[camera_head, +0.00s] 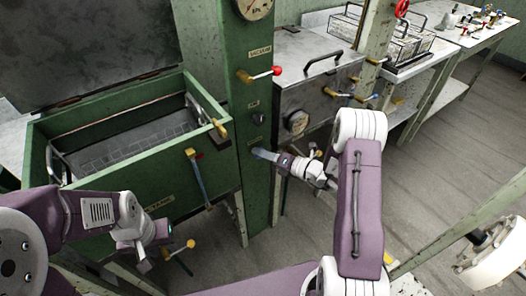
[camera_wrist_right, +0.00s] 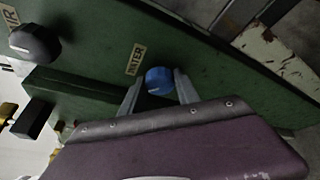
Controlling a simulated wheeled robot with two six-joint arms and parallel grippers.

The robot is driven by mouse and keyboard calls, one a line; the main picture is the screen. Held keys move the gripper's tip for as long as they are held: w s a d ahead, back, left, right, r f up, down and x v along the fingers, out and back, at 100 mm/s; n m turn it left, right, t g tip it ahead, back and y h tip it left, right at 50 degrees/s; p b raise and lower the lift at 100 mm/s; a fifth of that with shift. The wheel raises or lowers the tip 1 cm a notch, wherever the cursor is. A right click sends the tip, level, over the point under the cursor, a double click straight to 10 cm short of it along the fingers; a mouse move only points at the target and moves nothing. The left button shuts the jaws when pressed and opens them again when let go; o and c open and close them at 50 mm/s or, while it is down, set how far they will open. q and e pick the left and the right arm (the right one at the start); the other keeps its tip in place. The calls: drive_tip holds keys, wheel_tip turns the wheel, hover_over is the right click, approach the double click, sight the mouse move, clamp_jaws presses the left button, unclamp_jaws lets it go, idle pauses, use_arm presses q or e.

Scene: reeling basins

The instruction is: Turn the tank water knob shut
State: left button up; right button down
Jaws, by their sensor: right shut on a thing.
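The blue water knob (camera_wrist_right: 159,80) sits on the green column (camera_head: 247,60), beside a label reading WATER (camera_wrist_right: 136,58). My right gripper (camera_wrist_right: 158,92) is shut on it, one finger on each side. In the head view my right gripper (camera_head: 262,154) reaches the column's lower front from the right, and the knob is hidden there. My left gripper (camera_head: 143,255) hangs low at the left, in front of the green tank (camera_head: 130,205) and away from the knob. Its finger opening is not clear.
A black air knob (camera_wrist_right: 35,43) is above the water knob on the column. A red-tipped vacuum lever (camera_head: 262,75) is higher up. A blue-grey lever (camera_head: 199,180) with a yellow end is on the tank's front. Open floor (camera_head: 440,130) lies to the right.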

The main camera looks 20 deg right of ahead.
drive_tip(key=shift+f+m+t+y+p, duration=0.15)
drive_tip(key=shift+m+t+y+p, duration=0.4)
drive_tip(key=shift+m, duration=1.5)
drive_tip(key=shift+f+m+t+y+p, duration=0.15)
drive_tip(key=shift+m+t+y, duration=0.55)
drive_tip(key=shift+m, duration=1.35)
drive_tip(key=c, duration=0.9)
unclamp_jaws()
drive_tip(key=shift+d, duration=0.1)
